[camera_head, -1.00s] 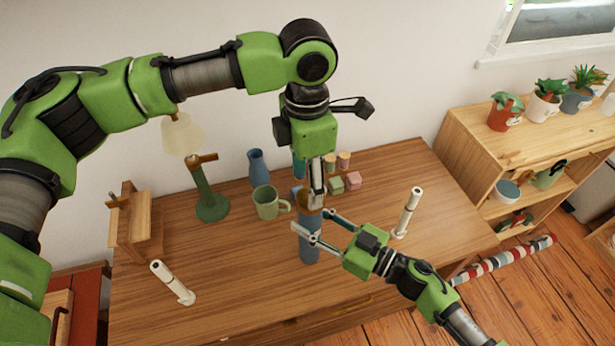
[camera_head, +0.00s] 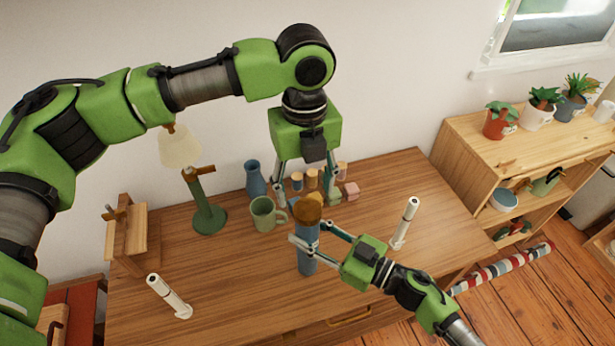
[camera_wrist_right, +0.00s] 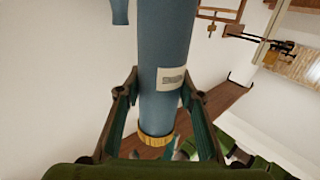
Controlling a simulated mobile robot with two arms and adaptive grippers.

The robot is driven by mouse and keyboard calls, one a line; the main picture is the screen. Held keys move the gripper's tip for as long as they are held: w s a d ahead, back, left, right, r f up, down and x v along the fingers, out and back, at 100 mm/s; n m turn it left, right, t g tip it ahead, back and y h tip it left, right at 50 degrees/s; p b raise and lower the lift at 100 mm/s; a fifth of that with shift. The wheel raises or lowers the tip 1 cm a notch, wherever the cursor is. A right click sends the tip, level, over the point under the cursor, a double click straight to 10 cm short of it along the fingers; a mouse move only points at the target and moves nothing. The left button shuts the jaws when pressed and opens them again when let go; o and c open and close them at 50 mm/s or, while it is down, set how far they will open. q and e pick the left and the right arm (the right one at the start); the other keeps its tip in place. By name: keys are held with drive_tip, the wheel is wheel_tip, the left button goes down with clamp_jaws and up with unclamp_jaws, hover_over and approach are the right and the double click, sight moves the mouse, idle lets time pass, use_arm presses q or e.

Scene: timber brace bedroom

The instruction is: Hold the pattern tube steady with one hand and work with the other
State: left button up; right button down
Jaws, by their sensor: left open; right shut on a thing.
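The pattern tube (camera_head: 307,262) is a blue cylinder with a brownish-gold top (camera_head: 308,207), standing about upright near the middle of the desk. My right gripper (camera_head: 308,236) is shut around its upper part. In the right wrist view the tube (camera_wrist_right: 165,60) passes between the fingers, with a pale printed label (camera_wrist_right: 171,77) and a gold ring at one end. My left gripper (camera_head: 306,190) is open and points down above and behind the tube's top. Its fingers are spread apart, and nothing shows held in them.
A green mug (camera_head: 264,214), blue vase (camera_head: 255,178) and green lamp (camera_head: 205,205) stand left of the tube. Small blocks, including a pink one (camera_head: 351,191), lie behind it.

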use_arm(q)
drive_tip(key=n, duration=0.3)
drive_tip(key=shift+r+n, duration=0.1)
drive_tip(key=shift+n, duration=0.2)
drive_tip(key=n, duration=0.5)
drive_tip(key=shift+d+r, duration=0.1)
drive_tip(key=shift+r, duration=0.05)
drive_tip(key=n, duration=0.6)
drive_tip(key=shift+r+n, duration=0.25)
drive_tip(key=shift+n, duration=0.15)
drive_tip(key=n, duration=0.5)
drive_tip(key=shift+r, duration=0.15)
drive_tip(key=n, duration=0.3)
drive_tip(key=shift+d+r, duration=0.1)
drive_tip(key=n, duration=0.3)
drive_tip(key=shift+r+n, duration=0.1)
drive_tip(key=shift+n, duration=0.2)
drive_tip(key=n, duration=0.4)
drive_tip(key=shift+r, duration=0.1)
